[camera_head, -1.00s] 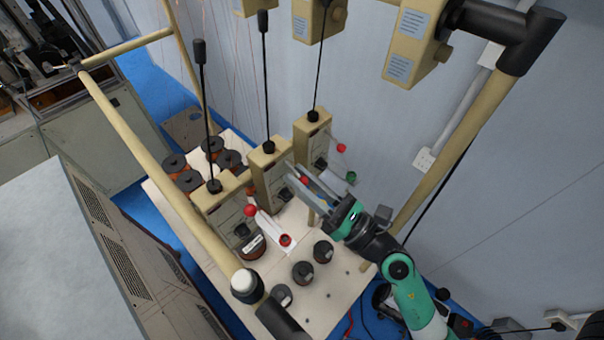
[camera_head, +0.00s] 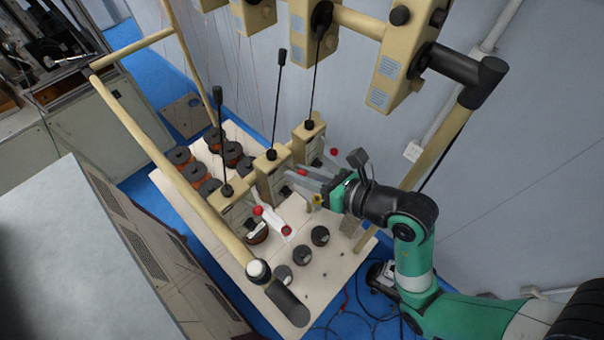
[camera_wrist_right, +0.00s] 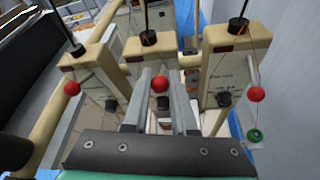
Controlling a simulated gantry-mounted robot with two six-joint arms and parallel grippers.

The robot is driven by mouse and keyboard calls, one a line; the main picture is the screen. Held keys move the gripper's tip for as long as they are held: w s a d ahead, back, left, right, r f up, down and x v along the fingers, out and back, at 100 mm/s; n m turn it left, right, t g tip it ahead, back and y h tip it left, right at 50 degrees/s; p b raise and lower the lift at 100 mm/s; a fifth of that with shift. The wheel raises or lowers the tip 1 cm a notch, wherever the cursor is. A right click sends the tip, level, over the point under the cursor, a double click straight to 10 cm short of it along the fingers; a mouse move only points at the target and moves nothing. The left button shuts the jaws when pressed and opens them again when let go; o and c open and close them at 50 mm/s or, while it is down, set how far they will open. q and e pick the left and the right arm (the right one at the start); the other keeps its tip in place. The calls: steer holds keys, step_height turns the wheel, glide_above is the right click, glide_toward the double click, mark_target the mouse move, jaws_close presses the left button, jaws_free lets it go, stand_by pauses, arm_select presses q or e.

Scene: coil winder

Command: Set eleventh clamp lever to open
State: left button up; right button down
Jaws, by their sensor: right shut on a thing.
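Three beige clamp units stand in a row on the pale board: a left one (camera_head: 232,205), a middle one (camera_head: 271,165) and a right one (camera_head: 308,138). Each has a red ball lever knob near it. My right gripper (camera_head: 298,175) is at the middle unit, its grey fingers shut on the middle red knob (camera_wrist_right: 160,84). The left red knob (camera_wrist_right: 72,88) and right red knob (camera_wrist_right: 256,94) stand clear on either side. Much of the middle lever below its knob is hidden. No lever number is readable. My left gripper is not in view.
Dark-topped spools (camera_head: 320,236) stand on the board (camera_head: 330,268). A beige frame rail (camera_head: 150,140) crosses at the left, and a post (camera_head: 440,150) stands at the right. More beige units (camera_head: 395,65) hang above.

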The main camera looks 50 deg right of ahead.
steer(key=shift+w+r+g, duration=0.15)
steer(key=shift+r+g, duration=0.15)
steer(key=shift+g, duration=0.3)
steer(key=c, duration=0.7)
jaws_free()
steer(key=shift+c, duration=0.2)
